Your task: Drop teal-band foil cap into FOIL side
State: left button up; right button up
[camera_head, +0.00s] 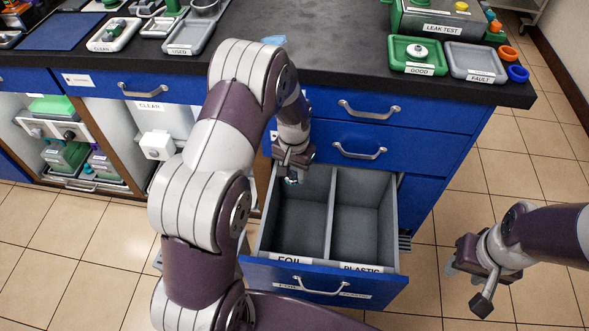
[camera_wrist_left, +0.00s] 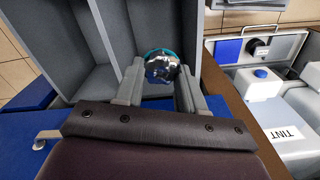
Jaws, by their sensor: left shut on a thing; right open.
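My left gripper (camera_head: 292,174) is shut on the foil cap. In the left wrist view the foil cap (camera_wrist_left: 160,68) is a shiny silver dome with a teal band, held between the fingertips (camera_wrist_left: 158,88). In the head view the cap is mostly hidden by the gripper. An open drawer (camera_head: 325,284) has two grey compartments, the FOIL side (camera_head: 297,220) on the left and the PLASTIC side (camera_head: 360,228) on the right. My left gripper is over the back part of the FOIL side. My right gripper (camera_head: 466,282) is open and empty, right of the drawer.
The dark counter (camera_head: 350,50) stands behind, with a green GOOD tray (camera_head: 402,67) and a grey FAULT tray (camera_head: 474,72). Shut blue drawers (camera_head: 420,112) sit above the open one. A shelf compartment marked CLEAN (camera_head: 150,125) is at left. The floor at right is clear.

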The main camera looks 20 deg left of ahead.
aim_at(294, 175)
pick_arm(q)
notch_tip(294, 175, down, 2)
jog(key=shift+f+b, duration=0.1)
jog(key=shift+b, duration=0.4)
pick_arm(e)
jog(key=shift+f, duration=0.95)
pick_arm(q)
jog(key=shift+r, duration=0.2)
jog(key=o, duration=1.1)
notch_tip(294, 175, up, 13)
jog(key=p, duration=0.4)
jog(key=shift+f, duration=0.15)
pick_arm(e)
notch_tip(294, 175, up, 4)
jog(key=shift+r, duration=0.1)
